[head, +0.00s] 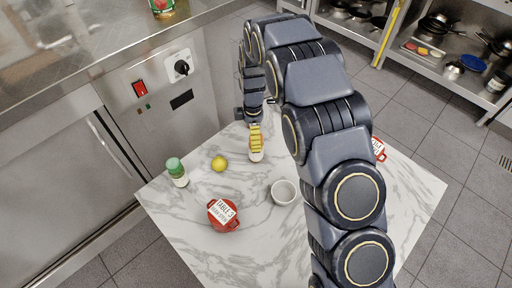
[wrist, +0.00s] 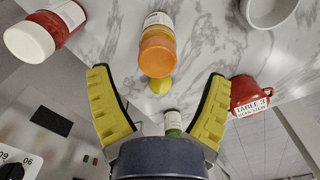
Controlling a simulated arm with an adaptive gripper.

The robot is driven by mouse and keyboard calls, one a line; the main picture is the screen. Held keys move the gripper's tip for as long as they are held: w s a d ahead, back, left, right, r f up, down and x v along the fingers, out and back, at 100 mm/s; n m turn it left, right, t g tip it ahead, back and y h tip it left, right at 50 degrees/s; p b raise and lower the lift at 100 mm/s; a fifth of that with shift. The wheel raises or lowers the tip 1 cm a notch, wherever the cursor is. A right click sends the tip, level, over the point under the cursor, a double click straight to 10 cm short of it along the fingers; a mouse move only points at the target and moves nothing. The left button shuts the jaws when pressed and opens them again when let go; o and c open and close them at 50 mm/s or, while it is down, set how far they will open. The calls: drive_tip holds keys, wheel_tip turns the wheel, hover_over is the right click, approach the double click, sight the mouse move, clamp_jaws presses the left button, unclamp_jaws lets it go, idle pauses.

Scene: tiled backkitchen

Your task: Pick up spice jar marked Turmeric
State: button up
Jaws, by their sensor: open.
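In the wrist view a jar with an orange lid (wrist: 157,52) and a pale label lies ahead of my fingers, midway between their tips. Its label is too small to read, so I cannot confirm Turmeric. My gripper (wrist: 157,73) is open, its yellow-padded fingers spread wide with nothing gripped. In the head view my gripper (head: 256,138) hangs over the marble table, and a small white part shows just below it. A second jar, with a white lid (wrist: 29,41) and red body, is at upper left in the wrist view. A green-lidded jar (head: 176,171) stands at the table's left.
A lemon (head: 218,163), a red pot labelled Table 3 (head: 223,215) and a white bowl (head: 284,193) are on the marble table (head: 180,222). A steel counter (head: 80,45) borders the table's left.

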drive_tip(key=f, duration=0.5)
drive_tip(key=shift+w+d, duration=0.2)
drive_tip(key=shift+d, duration=0.15)
drive_tip(key=c, duration=1.2)
drive_tip(key=shift+r, duration=0.2)
